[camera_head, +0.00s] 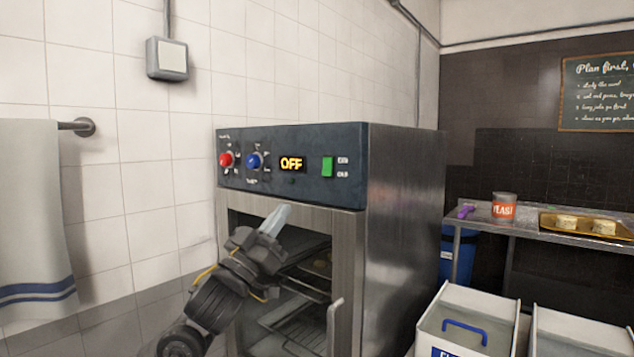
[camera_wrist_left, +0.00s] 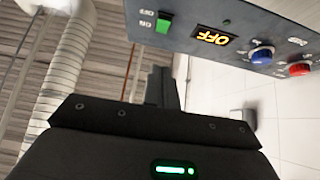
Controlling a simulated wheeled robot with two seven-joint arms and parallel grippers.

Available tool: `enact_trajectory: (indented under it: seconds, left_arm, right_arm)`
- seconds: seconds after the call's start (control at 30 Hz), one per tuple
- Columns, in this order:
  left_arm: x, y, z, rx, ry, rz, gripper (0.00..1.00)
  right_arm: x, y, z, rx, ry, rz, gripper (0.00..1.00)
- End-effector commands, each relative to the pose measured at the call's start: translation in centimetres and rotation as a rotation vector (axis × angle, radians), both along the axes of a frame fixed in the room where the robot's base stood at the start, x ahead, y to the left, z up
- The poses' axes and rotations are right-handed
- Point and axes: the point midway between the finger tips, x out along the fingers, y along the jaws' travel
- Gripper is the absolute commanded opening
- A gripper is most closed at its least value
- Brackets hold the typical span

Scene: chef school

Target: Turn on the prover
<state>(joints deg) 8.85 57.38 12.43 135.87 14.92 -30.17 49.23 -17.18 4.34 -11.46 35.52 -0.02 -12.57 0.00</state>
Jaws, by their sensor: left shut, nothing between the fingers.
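The prover (camera_head: 400,230) is a steel cabinet with a dark control panel (camera_head: 310,190) on top of its front. The panel carries a red knob (camera_head: 226,160), a blue knob (camera_head: 254,161), a display (camera_head: 292,164) reading OFF and a green switch (camera_head: 327,167). My left gripper (camera_head: 276,217) is shut and empty, just below the panel and in front of the prover's opening, apart from the switch. In the left wrist view the green switch (camera_wrist_left: 164,22), the display (camera_wrist_left: 213,36) and both knobs show beyond the shut fingers (camera_wrist_left: 168,92). My right gripper is not in view.
Racks show inside the prover behind my left arm. A towel (camera_head: 35,220) hangs on a rail at the left. At the right are a steel table (camera_head: 555,228) with a yeast tin (camera_head: 504,207) and a tray (camera_head: 548,222), and white bins (camera_head: 465,315).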

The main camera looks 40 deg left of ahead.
Motion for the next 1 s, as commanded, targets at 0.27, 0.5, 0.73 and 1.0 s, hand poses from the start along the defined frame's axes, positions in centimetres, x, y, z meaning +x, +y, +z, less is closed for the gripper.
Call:
enact_trajectory:
  seconds: [0.27,0.5,0.73,1.0]
  left_arm:
    - [1.4,0.1,1.5,-0.001,-0.001,0.002,0.0]
    - [5.2,0.2,4.8,-0.003,0.0,0.002,0.0]
    - [8.9,0.3,6.6,-0.004,0.004,0.001,0.0]
    - [11.6,0.3,5.9,-0.001,0.002,0.002,0.0]
  right_arm:
    - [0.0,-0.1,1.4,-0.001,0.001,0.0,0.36]
    - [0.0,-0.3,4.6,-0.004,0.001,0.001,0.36]
    - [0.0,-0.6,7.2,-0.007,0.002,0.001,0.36]
    - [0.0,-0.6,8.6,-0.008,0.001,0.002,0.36]
